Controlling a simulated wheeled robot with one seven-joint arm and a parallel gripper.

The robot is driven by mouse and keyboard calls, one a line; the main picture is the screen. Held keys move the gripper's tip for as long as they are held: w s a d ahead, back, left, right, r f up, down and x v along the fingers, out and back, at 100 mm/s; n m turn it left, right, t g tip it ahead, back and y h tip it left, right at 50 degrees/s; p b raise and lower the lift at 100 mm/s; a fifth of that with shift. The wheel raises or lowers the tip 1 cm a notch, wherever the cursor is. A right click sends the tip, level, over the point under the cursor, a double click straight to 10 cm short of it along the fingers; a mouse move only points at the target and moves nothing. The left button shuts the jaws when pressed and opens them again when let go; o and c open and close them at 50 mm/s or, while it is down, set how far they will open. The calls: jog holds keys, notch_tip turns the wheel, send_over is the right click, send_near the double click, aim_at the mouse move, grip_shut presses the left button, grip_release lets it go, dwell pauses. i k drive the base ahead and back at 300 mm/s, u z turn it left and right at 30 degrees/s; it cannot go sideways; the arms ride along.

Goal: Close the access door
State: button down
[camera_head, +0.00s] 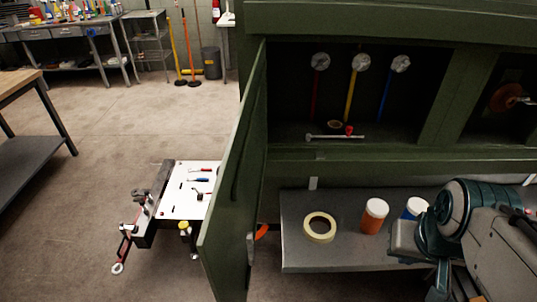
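The access door (232,185) is a tall green panel. It stands wide open, hinged at the left side of the green fuselage compartment (289,100), and juts out toward me. Its lower edge runs past the left end of the grey shelf. My arm is at the lower right, in front of the shelf. The end of my arm, with my gripper (441,279), is partly cut off by the bottom edge, and its fingers do not show clearly. It is well to the right of the door and apart from it.
The grey shelf (300,254) below the opening holds a tape roll (319,227), an orange jar (374,216) and a blue jar (415,208). Gauges and a wrench (335,137) are inside the compartment. A tool cart (184,201) stands left of the door.

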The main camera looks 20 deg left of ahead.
aim_at(233, 209)
jog(key=z, duration=0.65)
jog(key=k, duration=1.15)
jog(key=u, duration=1.2)
